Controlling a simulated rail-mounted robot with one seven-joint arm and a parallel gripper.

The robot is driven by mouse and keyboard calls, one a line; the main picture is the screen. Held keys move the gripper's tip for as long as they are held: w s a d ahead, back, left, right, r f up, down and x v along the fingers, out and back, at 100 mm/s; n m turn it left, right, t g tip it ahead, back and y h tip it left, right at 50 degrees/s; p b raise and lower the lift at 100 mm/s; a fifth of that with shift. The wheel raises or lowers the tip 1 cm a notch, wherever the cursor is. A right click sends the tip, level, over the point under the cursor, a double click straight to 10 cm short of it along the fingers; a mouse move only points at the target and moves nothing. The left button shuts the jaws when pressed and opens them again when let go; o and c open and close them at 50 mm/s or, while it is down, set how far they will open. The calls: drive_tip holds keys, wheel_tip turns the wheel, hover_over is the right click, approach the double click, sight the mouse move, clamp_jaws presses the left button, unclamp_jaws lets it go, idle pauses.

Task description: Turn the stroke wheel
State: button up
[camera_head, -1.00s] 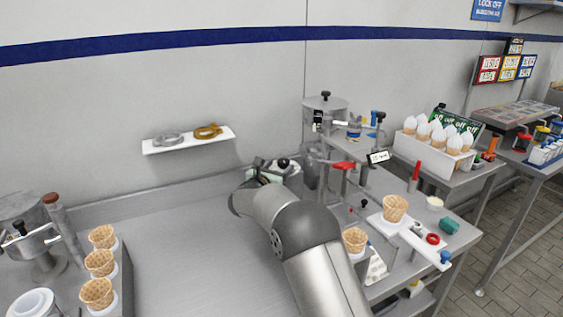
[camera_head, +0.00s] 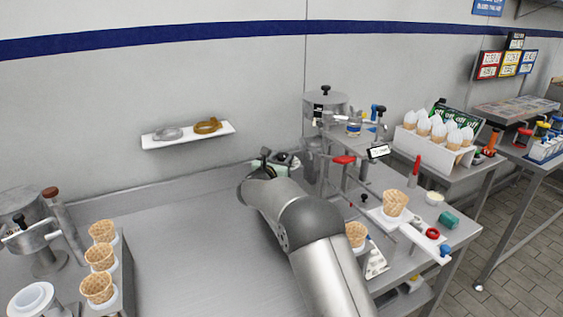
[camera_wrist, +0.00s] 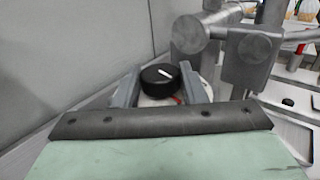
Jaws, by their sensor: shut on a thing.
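The stroke wheel appears to be the round black knob (camera_wrist: 160,76) with a white pointer line on top, seen in the wrist view. It sits on a pale round base with a bit of red beside it. My gripper (camera_wrist: 160,72) has one grey finger on each side of the knob and is shut on it. The white line points to the lower right in that view. In the head view my gripper (camera_head: 275,163) is at the back of the grey counter, left of the machine, and my arm hides much of the wheel.
A grey machine (camera_head: 325,108) with rods and clamps stands close right of my gripper. Waffle cones (camera_head: 101,257) stand at the left, with another cone (camera_head: 395,204) at the right. The left middle counter is clear.

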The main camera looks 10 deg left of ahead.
drive_tip(key=y+b, duration=0.1)
drive_tip(key=b, duration=0.1)
drive_tip(key=n+b, duration=0.1)
drive_tip(key=shift+d+f+t+y+b, duration=0.1)
drive_tip(key=shift+f+t+y+b, duration=0.2)
drive_tip(key=shift+f+y+b, duration=0.1)
drive_tip(key=n+y+b, duration=0.1)
drive_tip(key=y+b, duration=0.1)
drive_tip(key=b, duration=0.3)
drive_tip(key=shift+d+r+n+y, duration=0.1)
drive_tip(key=shift+n+y, duration=0.2)
drive_tip(key=n+y+b, duration=0.1)
drive_tip(key=b, duration=0.1)
drive_tip(key=shift+r+b, duration=0.1)
drive_tip(key=shift+b, duration=0.3)
drive_tip(key=shift+r+y+b, duration=0.1)
drive_tip(key=shift+y+b, duration=0.2)
drive_tip(key=shift+b, duration=0.05)
drive_tip(key=shift+r, duration=0.15)
drive_tip(key=o, duration=1)
drive_tip(key=shift+s, duration=0.1)
drive_tip(key=s+b, duration=0.1)
drive_tip(key=s, duration=0.4)
drive_tip(key=s+b, duration=0.1)
drive_tip(key=s, duration=0.5)
drive_tip(key=s+b, duration=0.1)
drive_tip(key=s, duration=0.5)
drive_tip(key=shift+s+d, duration=0.2)
drive_tip(key=shift+d, duration=0.15)
